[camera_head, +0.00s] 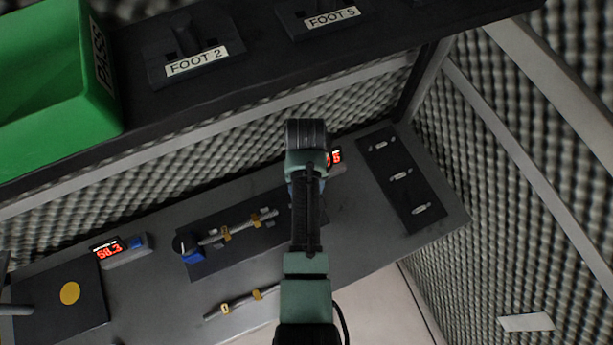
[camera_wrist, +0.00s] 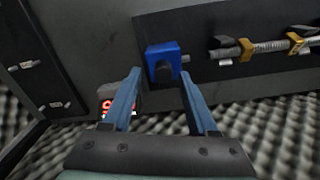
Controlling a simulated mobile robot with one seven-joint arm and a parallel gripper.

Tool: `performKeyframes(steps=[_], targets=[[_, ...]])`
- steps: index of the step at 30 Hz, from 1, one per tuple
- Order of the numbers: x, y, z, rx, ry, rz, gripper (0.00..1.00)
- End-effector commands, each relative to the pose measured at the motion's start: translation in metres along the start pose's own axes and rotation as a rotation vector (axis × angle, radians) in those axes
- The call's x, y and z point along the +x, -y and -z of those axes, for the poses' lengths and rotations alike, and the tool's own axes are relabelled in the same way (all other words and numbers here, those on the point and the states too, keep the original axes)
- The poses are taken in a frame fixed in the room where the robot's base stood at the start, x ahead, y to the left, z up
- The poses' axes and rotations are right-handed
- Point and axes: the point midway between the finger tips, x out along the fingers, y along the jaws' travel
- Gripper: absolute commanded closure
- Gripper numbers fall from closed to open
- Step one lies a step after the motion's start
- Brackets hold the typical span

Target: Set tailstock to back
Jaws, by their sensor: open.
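A long dark fixture plate (camera_head: 220,275) lies on the grey bench and carries a rod (camera_head: 238,227) with yellow clamps. At the rod's left end is a blue block with a black knob (camera_head: 188,250). In the wrist view, a second blue block with a dark rounded part (camera_wrist: 162,62) sits at the plate's other end; it may be the tailstock, but no label shows. My gripper (camera_wrist: 161,74) is open and empty, its fingertips on either side of that block's lower part in the picture; contact cannot be told. In the head view my arm hides most of this end.
A lit red display (camera_head: 109,250) stands at the left, another (camera_head: 335,158) behind my gripper. A dark panel with metal clips (camera_head: 400,177) is at the right. A loose rod (camera_head: 238,302) lies in front. A shelf overhead holds a green bin (camera_head: 60,90). Foam walls enclose the bench.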

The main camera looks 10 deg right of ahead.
Motion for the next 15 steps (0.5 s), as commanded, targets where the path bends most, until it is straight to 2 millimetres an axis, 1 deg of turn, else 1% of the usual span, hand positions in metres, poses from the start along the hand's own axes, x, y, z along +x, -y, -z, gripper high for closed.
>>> performKeyframes(steps=[5, 9, 14, 15], targets=[[-0.030, -0.001, 0.002, 0.001, -0.006, -0.001, 0.41], [-0.062, -0.001, 0.002, 0.001, -0.008, -0.001, 0.41], [-0.094, -0.001, 0.001, 0.001, -0.006, -0.001, 0.41], [-0.103, -0.001, 0.001, 0.001, -0.003, -0.001, 0.41]])
